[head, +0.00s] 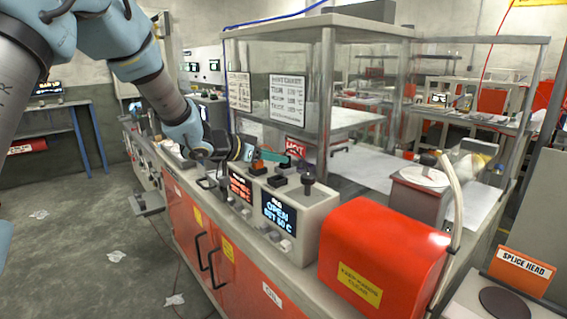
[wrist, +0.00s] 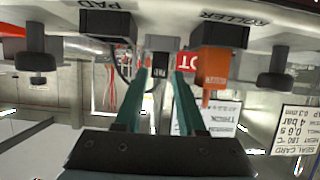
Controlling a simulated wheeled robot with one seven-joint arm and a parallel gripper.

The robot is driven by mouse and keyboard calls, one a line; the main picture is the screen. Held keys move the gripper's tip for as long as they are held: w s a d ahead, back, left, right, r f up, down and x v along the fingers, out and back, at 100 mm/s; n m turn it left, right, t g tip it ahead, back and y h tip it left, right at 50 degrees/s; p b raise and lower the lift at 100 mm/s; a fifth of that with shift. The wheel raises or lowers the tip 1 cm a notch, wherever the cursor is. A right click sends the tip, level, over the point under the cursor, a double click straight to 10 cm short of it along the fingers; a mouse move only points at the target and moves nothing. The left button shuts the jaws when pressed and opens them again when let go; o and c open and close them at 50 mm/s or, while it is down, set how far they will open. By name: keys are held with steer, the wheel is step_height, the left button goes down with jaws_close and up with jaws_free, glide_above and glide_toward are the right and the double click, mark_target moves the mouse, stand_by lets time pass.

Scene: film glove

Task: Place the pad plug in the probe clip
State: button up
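In the wrist view my gripper (wrist: 161,74) has two teal fingers, which stand apart. A grey plug marked PAD (wrist: 160,43) shows between and beyond the fingertips, with some space beside it; I cannot tell whether either finger touches it. Up and left of it is a black clip (wrist: 108,25) under a PAD label.
An orange plug marked ROLLER (wrist: 215,75) is at the black roller clip (wrist: 226,36), close to the right finger. Dark knobs (wrist: 278,65) (wrist: 36,55) flank the clips. The grey control box (head: 296,215) and a red cover (head: 385,258) stand on the bench.

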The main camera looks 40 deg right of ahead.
steer(key=b+v, duration=0.1)
steer(key=v, duration=0.7)
steer(key=w+a+f+n+t+y, duration=0.1)
steer(key=w+a+n+t+y, duration=0.1)
steer(key=w+a+n+t, duration=0.45)
steer(key=w+a+f+n+t+y, duration=0.1)
steer(key=w+a+f+n+y, duration=0.2)
steer(key=a, duration=0.9)
steer(key=w+a+f+n+t+y, duration=0.1)
steer(key=w+a+f+y, duration=0.25)
steer(key=a, duration=0.75)
steer(key=s+a+f+n+g+y, duration=0.2)
steer(key=s+a+n+g, duration=0.1)
steer(key=s+a, duration=0.5)
steer(key=s+a+f+n+g+y, duration=0.2)
steer(key=s+a+f+n+g, duration=0.1)
steer(key=s+a, duration=0.5)
steer(key=a+n, duration=0.1)
steer(key=a, duration=0.1)
steer(key=shift+a+y, duration=0.25)
steer(key=shift+y, duration=0.1)
